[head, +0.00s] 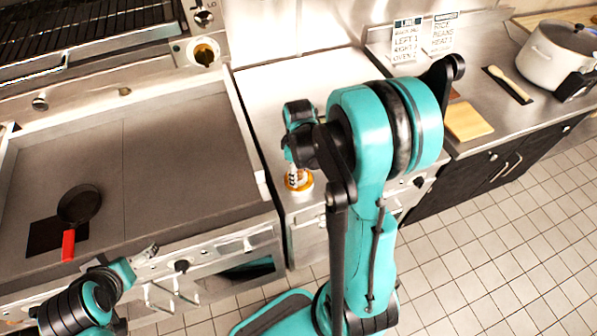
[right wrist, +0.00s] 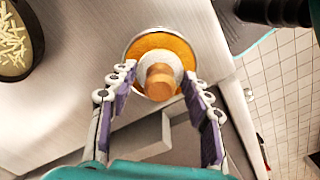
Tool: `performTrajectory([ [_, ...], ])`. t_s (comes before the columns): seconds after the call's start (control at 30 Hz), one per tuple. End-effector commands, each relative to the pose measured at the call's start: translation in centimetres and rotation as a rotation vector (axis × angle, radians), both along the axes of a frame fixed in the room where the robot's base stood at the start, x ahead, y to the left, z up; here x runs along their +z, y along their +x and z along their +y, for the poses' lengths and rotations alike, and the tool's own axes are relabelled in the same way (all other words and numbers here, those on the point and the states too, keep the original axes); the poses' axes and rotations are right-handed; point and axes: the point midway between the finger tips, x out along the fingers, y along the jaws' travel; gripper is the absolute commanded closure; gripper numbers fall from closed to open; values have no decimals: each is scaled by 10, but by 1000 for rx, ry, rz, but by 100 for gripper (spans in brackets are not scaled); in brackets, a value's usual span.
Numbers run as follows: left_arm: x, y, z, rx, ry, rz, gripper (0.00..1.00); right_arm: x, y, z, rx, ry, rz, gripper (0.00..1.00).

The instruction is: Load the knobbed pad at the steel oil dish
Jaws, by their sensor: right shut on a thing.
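The steel oil dish (right wrist: 131,52) is a round metal dish with orange oil, on the steel counter. The knobbed pad, a white disc with a wooden knob (right wrist: 160,82), shows over the middle of the oil in the right wrist view. I cannot tell whether it touches the oil. My right gripper (right wrist: 158,84) is shut on the knob from both sides. In the head view my right gripper (head: 297,176) is above the dish (head: 300,192), and my arm hides much of it. My left gripper (head: 147,252) is low at the left; its jaws are too small to read.
A dark pan with a red handle (head: 79,205) sits on the griddle (head: 175,165) at the left. A dark dish of pale shreds (right wrist: 38,35) stands left of the oil dish. A wooden board (head: 468,122) and a pot (head: 553,60) are on the right counter.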

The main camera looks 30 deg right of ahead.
Motion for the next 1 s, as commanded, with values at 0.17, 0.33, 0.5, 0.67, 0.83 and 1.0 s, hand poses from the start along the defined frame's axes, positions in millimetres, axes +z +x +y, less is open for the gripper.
performTrajectory([
  [0.17,-1,0,0,0,0,0,0,-1,-1,1,0,1,2,74],
  [0.33,1,0,0,0,0,0,0,1,-1,1,0,2,2,74],
  [0.5,11,0,0,0,0,0,0,14,-1,1,0,1,2,74],
  [0.67,22,0,0,0,0,0,0,29,-1,0,0,0,1,74],
  [0.83,32,0,0,0,0,0,0,43,0,0,0,1,1,74],
  [1.0,43,0,0,0,0,0,0,57,-1,0,0,1,1,74],
])
